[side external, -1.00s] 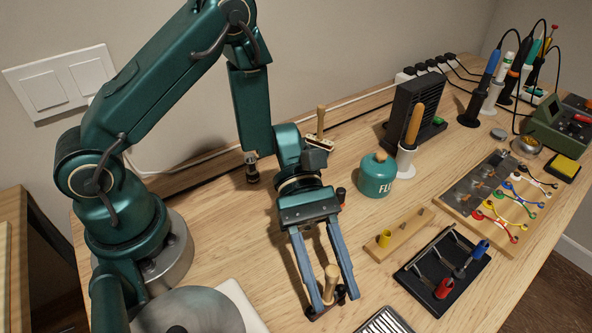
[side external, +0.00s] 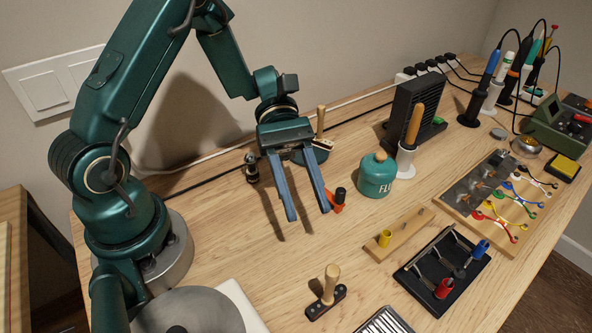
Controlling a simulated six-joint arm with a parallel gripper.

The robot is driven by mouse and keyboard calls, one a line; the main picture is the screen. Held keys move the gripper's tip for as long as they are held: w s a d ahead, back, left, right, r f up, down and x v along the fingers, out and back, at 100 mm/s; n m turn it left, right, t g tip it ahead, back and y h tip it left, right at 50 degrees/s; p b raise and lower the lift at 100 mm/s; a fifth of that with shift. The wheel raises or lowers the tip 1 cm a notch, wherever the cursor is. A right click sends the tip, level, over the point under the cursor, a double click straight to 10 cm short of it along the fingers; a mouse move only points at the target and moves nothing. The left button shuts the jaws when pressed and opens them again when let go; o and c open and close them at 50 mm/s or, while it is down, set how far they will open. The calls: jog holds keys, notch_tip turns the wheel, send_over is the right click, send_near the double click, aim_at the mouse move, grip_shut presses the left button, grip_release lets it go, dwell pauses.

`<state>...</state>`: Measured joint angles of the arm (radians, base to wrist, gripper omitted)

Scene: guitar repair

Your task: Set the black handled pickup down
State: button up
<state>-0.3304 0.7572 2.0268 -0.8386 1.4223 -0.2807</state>
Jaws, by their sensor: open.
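The black handled pickup (side external: 326,299), a black bar with an upright wooden peg handle, rests on the wooden table at the lower middle of the side external view. It stands upright, and nothing is touching it. My gripper (side external: 308,214) is open and empty, its two blue-grey fingers spread above the table. It is apart from the pickup, farther back towards the wall.
A red piece with a black knob (side external: 335,200) is close to my right finger. A teal flux pot (side external: 376,177) stands to the right. A black tool tray (side external: 441,267) and a wooden strip (side external: 398,237) lie right of the pickup.

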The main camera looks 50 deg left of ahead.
jog(key=s+a+r+m+t+y, duration=0.6)
jog(key=m+t+y, duration=0.4)
jog(key=m+y, duration=0.2)
jog(key=shift+a+r+m+y, duration=0.4)
jog(key=shift+a+r+m, duration=0.35)
jog(key=shift+a+m, duration=0.3)
